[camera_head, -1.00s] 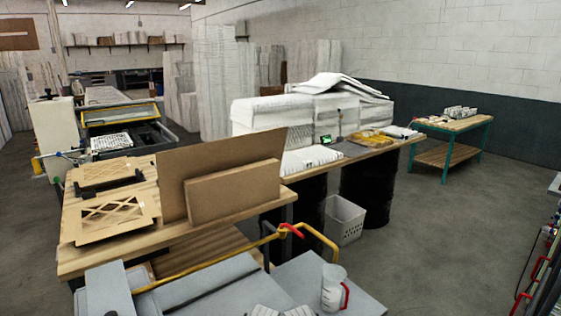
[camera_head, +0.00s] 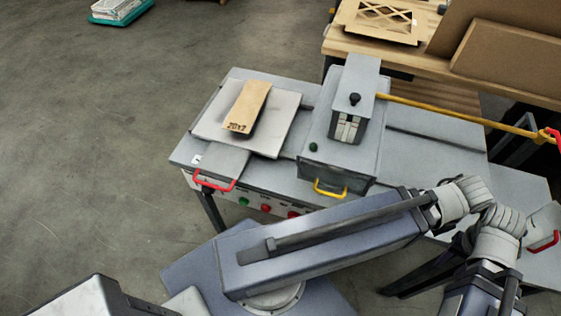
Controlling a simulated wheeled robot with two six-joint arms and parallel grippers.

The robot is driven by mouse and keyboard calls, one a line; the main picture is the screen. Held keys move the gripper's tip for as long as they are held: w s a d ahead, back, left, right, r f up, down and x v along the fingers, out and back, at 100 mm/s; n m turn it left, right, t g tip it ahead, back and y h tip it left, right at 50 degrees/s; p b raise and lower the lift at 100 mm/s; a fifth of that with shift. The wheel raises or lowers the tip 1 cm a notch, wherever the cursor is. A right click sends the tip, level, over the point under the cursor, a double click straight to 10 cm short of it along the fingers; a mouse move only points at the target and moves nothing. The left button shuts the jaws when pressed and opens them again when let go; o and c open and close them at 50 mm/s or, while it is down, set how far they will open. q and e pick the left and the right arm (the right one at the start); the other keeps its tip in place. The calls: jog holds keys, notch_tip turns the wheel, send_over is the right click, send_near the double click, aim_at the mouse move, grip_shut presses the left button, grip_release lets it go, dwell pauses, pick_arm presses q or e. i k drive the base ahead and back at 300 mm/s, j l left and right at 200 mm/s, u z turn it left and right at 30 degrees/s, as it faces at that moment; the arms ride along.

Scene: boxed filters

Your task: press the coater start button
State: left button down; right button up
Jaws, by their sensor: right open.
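The coater (camera_head: 410,150) is a grey bench machine in the middle of the head view. Its front panel (camera_head: 225,197) carries a green button (camera_head: 243,201) and red buttons (camera_head: 265,208) to the right of it. No label naming the start button is legible. A small dark green knob (camera_head: 313,147) sits on the top beside the hopper-like box (camera_head: 340,165). My right arm reaches across in front of the coater. Dark finger-like parts of my right gripper (camera_head: 400,287) show at the lower right, open, apart from the buttons and partly hidden by my arm. My left gripper is not in view.
A red handle (camera_head: 214,186) and a yellow handle (camera_head: 330,190) stick out above the front panel. A wooden table (camera_head: 340,42) stands behind.

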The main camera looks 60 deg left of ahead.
aim_at(243, 201)
jog(key=k+l, duration=0.25)
jog(key=k, duration=0.15)
jog(key=k+l, duration=0.3)
jog(key=k+l+u, duration=0.15)
jog(key=k+u, duration=0.3)
jog(key=u, duration=1.25)
jog(key=j, duration=0.1)
jog(key=k, duration=0.05)
